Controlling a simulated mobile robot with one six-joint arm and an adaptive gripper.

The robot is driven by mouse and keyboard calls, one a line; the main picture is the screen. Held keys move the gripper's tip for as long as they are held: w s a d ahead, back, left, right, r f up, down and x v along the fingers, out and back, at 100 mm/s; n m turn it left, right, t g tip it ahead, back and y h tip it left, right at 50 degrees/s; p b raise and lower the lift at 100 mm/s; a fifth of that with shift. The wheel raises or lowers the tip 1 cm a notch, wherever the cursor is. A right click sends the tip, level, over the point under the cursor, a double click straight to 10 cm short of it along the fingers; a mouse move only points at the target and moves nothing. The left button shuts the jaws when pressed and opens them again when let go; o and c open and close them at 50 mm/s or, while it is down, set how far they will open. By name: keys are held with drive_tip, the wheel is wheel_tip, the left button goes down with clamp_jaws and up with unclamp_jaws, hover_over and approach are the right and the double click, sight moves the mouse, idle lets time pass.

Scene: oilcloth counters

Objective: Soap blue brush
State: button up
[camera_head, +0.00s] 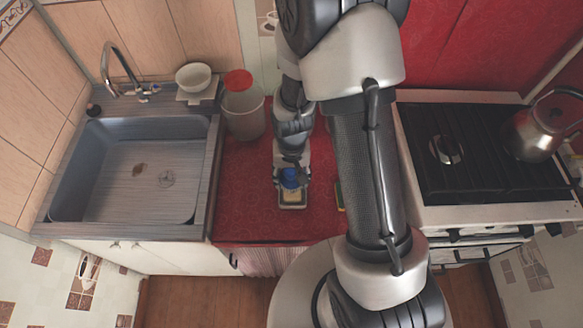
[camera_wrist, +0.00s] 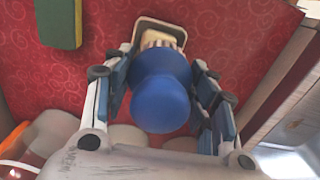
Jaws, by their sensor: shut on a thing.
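The blue brush (camera_wrist: 160,92) has a rounded blue handle and pale bristles, and it also shows in the head view (camera_head: 290,178). My gripper (camera_head: 291,174) is shut on its handle, with one finger on each side in the wrist view (camera_wrist: 165,80). The bristle end points at a small light-rimmed dish (camera_head: 292,206) on the red counter, also partly visible in the wrist view (camera_wrist: 183,32). The brush hides much of the dish.
A green and yellow sponge (camera_wrist: 60,22) lies beside the dish, mostly hidden by my arm in the head view. The sink (camera_head: 135,175) is left; the stove (camera_head: 480,150) with a kettle (camera_head: 535,130) is right.

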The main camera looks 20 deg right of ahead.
drive_tip(key=shift+s+d+f, duration=0.15)
drive_tip(key=shift+d+f, duration=0.2)
drive_tip(key=shift+f, duration=0.1)
drive_tip(key=shift+a+f+b, duration=0.25)
drive_tip(key=shift+f+b, duration=0.35)
drive_tip(key=b, duration=0.3)
hover_over(293, 195)
drive_tip(key=shift+f, duration=2.25)
drive_tip(key=shift+f+b, duration=0.55)
drive_tip(key=shift+b, duration=0.05)
drive_tip(key=shift+r+p, duration=2.65)
drive_tip(key=shift+r, duration=0.95)
